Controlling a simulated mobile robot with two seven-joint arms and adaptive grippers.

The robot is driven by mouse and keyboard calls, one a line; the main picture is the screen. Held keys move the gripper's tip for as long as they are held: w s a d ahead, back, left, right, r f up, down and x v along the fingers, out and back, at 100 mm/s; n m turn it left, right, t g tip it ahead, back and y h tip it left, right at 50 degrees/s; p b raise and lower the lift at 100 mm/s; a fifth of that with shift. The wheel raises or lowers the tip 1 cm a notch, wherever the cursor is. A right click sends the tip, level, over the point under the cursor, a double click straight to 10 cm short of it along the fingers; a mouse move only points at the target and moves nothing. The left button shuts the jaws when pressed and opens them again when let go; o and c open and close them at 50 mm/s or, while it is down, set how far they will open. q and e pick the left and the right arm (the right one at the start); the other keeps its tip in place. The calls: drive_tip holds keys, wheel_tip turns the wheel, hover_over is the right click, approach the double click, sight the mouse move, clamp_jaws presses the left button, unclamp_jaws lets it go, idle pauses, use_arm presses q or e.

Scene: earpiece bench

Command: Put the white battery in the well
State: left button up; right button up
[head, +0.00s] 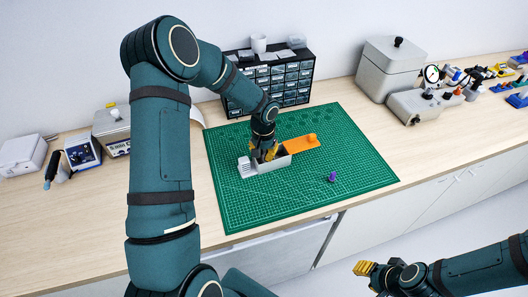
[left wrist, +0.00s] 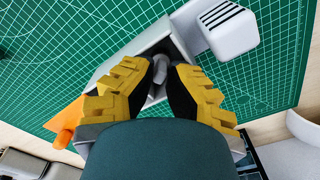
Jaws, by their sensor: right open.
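A grey open-topped case (head: 272,165) sits on the green cutting mat, and it also shows in the left wrist view (left wrist: 118,62). My left gripper (head: 264,156) points down into its dark opening. In the left wrist view its yellow-backed fingers (left wrist: 161,68) are close together on a small pale rounded piece, which looks like the white battery (left wrist: 157,78). The fingers hide much of this piece and of the well, so I cannot tell how deep it sits. My right gripper (head: 366,268) is open and empty, away from the bench at lower right.
An orange plate with a knob (head: 302,143) lies right of the case. A white block with dark stripes (head: 244,166) adjoins its left end. A small purple piece (head: 332,177) stands on the mat (head: 240,207). A drawer cabinet (head: 270,82) stands behind. The mat's front is clear.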

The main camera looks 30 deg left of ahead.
sight(263, 157)
use_arm(q)
wheel_tip(263, 157, up, 12)
drive_tip(key=shift+f, duration=0.2)
idle(0.6)
